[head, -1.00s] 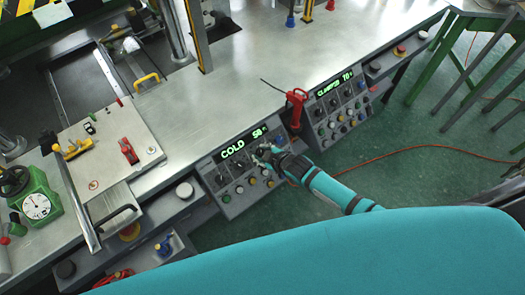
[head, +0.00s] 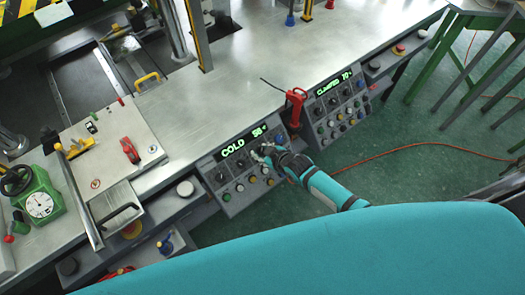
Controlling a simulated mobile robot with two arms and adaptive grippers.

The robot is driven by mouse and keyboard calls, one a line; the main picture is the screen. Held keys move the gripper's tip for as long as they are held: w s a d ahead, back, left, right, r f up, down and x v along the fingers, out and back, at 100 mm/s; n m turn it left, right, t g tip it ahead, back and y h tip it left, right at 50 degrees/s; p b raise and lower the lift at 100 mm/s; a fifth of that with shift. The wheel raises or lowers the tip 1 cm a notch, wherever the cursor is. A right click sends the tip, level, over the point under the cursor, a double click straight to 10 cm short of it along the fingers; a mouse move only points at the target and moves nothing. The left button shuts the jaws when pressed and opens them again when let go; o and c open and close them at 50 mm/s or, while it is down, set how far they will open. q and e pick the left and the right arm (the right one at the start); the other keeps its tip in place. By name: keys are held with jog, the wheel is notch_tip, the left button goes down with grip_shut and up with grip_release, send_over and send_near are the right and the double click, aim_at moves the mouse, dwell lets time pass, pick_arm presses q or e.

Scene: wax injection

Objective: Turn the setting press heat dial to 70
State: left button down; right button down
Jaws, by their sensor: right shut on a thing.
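The control panel (head: 225,186) on the left at the bench front has a green display (head: 243,140) reading COLD and a number that looks like the mid-fifties; the last digit is blurred. My right gripper (head: 263,154) is at this panel just under the number, shut on a dial there. The gripper's fingers hide the dial and its pointer. A second panel (head: 345,112) to the right has a display (head: 333,83) that seems to read CLAMPED 70. My left gripper is not in view.
A red-handled tool (head: 295,103) stands between the two panels, close to my right gripper. Other knobs and coloured buttons sit around the fingers. A green gauge (head: 40,204) stands at the left. The floor (head: 390,155) right of my arm holds a red cable.

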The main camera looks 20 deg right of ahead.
jog(key=shift+s, duration=0.1)
jog(key=c, duration=1)
grip_release()
jog(key=v, duration=1.2)
